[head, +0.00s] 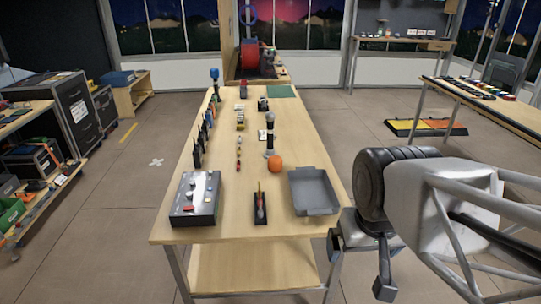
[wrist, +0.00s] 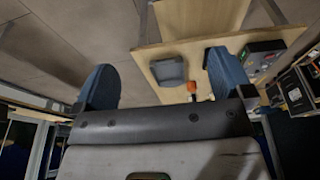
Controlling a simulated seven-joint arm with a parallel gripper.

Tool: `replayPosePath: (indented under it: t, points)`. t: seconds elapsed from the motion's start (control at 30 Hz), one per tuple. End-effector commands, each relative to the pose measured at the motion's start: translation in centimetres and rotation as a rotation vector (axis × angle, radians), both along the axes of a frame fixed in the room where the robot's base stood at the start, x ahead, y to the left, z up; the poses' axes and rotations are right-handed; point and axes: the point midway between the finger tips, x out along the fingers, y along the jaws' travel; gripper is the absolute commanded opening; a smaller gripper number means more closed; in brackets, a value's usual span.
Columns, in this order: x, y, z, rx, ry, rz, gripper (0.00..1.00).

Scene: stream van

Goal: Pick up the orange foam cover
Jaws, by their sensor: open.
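The orange foam cover (head: 275,162) is a small round orange piece on the wooden table, right of the table's middle. It stands just behind the grey tray and in front of a dark upright microphone (head: 269,132). In the wrist view the orange cover (wrist: 191,87) shows small, beside the grey tray and left of the right finger. My gripper (head: 362,262) is right of the table's front right corner, apart from the cover. In the wrist view my gripper (wrist: 162,85) has its two blue fingers spread wide with nothing between them at close range.
The grey tray (head: 315,210) is empty at the table's front right. A grey control box (head: 196,216) stands front left, and a black holder with a thin upright item (head: 260,222) is between. Several radios line the left edge. A green mat (head: 281,91) lies at the far end.

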Motion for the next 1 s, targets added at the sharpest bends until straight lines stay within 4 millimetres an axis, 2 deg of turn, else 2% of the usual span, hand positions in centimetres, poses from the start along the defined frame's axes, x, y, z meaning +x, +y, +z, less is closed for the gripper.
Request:
replayPosePath:
  t: [0.27,0.47,0.67,1.0]
  points:
    - [0.1,0.0,0.0,0.001,0.001,-0.001,0.98]
    - [1.0,0.2,0.4,0.021,0.011,-0.023,0.98]
    - [3.7,0.6,1.1,0.075,0.042,-0.082,0.98]
    - [10.7,1.6,2.4,0.207,0.118,-0.233,0.98]
